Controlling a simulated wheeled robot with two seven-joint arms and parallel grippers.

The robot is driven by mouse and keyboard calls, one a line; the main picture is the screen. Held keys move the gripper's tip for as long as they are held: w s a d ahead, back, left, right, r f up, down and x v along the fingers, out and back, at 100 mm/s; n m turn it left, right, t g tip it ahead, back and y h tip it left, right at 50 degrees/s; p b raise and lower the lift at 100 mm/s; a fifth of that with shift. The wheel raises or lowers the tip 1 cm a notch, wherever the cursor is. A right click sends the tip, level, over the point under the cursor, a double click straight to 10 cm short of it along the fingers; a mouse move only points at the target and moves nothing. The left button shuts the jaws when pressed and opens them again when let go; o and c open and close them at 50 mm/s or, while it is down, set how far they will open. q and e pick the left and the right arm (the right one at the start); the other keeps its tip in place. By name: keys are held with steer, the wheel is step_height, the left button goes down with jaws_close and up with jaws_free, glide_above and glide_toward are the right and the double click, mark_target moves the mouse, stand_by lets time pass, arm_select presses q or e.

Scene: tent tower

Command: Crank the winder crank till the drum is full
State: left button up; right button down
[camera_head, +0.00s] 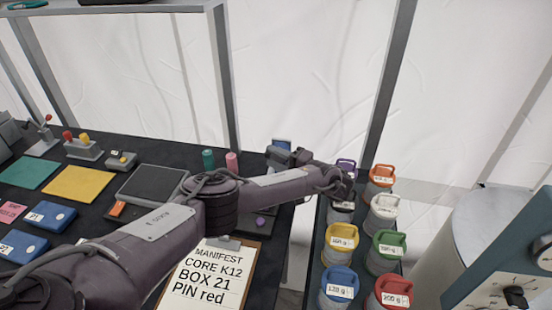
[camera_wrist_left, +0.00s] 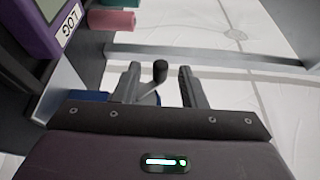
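The crank's black knob (camera_wrist_left: 160,70) stands on a thin lever in the left wrist view. My left gripper (camera_wrist_left: 160,84) is open, with one finger on each side of the knob and a visible gap to each. My right gripper is not in view.
A purple box (camera_wrist_left: 58,35) lies close left of the gripper. Teal (camera_head: 208,158) and pink (camera_head: 231,160) cylinders stand nearby. A clipboard (camera_head: 207,275) reads "MANIFEST CORE K12 BOX 21 PIN red". Lidded jars (camera_head: 340,285) stand right; a dial panel (camera_head: 510,265) is at far right.

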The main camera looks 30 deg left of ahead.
arm_select(q)
steer(key=s+d+p, duration=0.1)
steer(key=d+p, duration=0.1)
steer(key=d, duration=0.5)
steer(key=shift+d, duration=0.35)
